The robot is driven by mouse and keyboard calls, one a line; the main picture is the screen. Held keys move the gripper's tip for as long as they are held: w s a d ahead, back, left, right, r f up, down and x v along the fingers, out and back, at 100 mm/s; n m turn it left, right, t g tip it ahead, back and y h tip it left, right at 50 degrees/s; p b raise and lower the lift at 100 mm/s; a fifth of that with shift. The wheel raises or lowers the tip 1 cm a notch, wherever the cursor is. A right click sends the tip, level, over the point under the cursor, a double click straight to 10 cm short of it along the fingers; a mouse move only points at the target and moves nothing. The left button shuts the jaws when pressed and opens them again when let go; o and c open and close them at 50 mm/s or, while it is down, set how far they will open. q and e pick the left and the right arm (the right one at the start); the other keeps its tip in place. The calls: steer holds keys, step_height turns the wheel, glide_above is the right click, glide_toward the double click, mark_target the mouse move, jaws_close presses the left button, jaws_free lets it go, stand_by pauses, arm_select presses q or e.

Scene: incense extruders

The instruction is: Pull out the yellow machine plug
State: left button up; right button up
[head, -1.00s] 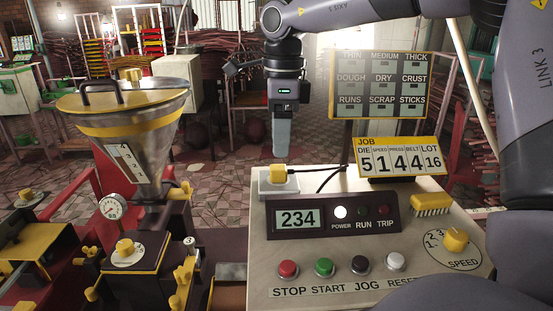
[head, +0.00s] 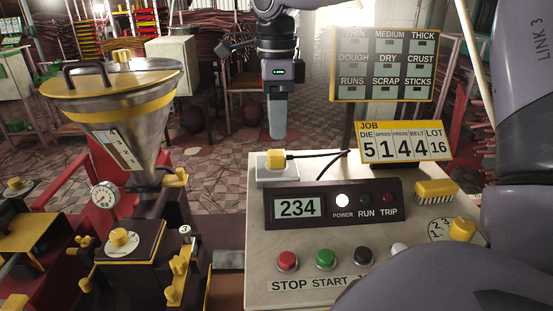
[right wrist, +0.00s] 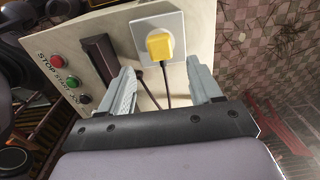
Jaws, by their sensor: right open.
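The yellow machine plug (head: 270,158) sits in a white socket (head: 278,176) at the far left corner of the control panel, with a black cable running right from it. My right gripper (head: 277,136) points down just above and beyond the plug, apart from it. In the right wrist view, the open fingers of my right gripper (right wrist: 161,68) stand apart with nothing held. There the yellow plug (right wrist: 160,45) and socket (right wrist: 172,24) show past the fingertips, between their lines. My left gripper is not in view.
The panel (head: 262,225) holds a lit POWER light (head: 343,200), a 234 display, coloured buttons, a yellow brush (head: 436,191) and a job sign (head: 402,148). My right arm covers its lower right. A metal hopper (head: 125,140) stands left.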

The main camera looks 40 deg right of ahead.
mark_target(276, 153)
step_height(276, 153, down, 8)
steer(key=b, duration=0.5)
steer(key=shift+r, duration=0.15)
stand_by(0.7)
jaws_close()
steer(key=shift+r, duration=0.1)
steer(key=shift+r, duration=0.1)
steer(key=shift+r+p, duration=2.5)
steer(key=shift+r, duration=0.4)
